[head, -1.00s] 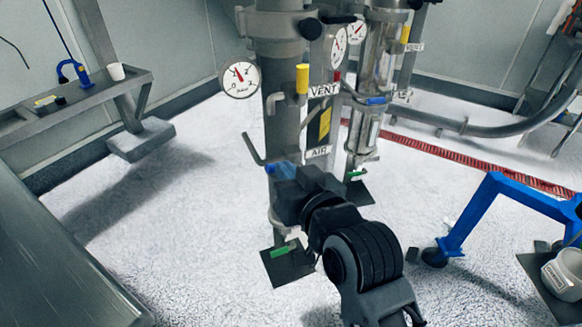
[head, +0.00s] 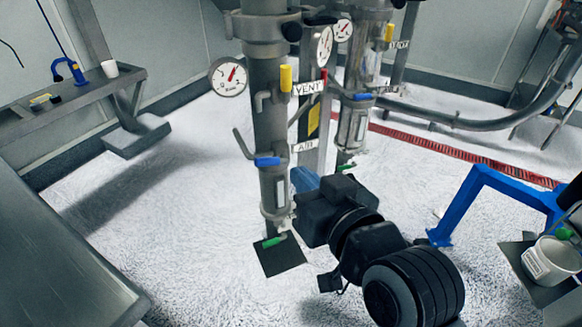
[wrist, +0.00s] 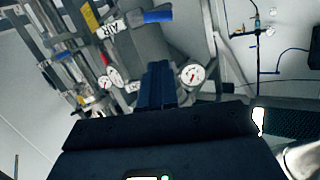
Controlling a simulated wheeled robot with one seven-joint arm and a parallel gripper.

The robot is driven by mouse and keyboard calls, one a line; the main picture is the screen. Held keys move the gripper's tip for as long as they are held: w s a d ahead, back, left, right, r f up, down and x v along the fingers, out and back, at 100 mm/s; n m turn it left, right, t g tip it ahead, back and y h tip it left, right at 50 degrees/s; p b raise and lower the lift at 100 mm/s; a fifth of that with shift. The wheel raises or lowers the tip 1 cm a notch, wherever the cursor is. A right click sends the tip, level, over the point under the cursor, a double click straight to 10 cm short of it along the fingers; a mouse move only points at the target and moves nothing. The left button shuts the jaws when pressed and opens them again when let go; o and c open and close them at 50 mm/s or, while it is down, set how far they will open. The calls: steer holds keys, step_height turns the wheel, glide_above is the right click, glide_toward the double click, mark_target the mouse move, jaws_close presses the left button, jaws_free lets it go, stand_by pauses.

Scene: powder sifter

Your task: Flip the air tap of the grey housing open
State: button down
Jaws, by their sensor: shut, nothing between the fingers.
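The grey housing (head: 268,110) is an upright column in the middle of the head view. Its air tap has a blue lever (head: 267,161) beside the AIR label (head: 305,146). The lever lies roughly level across the column front. In the wrist view the blue lever (wrist: 158,15) shows at the top, beyond the fingertips, beside the AIR label (wrist: 112,27). My gripper (head: 304,179) is right of the column, its blue fingers apart from the lever. In the wrist view my gripper (wrist: 158,72) has its fingers together and empty.
A yellow vent lever (head: 286,78) and a round gauge (head: 229,76) sit higher on the column; a green lever (head: 273,241) is low on it. A second column (head: 365,60) stands behind. A blue frame (head: 475,200) is at right. Floor left of the column is clear.

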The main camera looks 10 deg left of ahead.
steer(key=shift+v, duration=1.2)
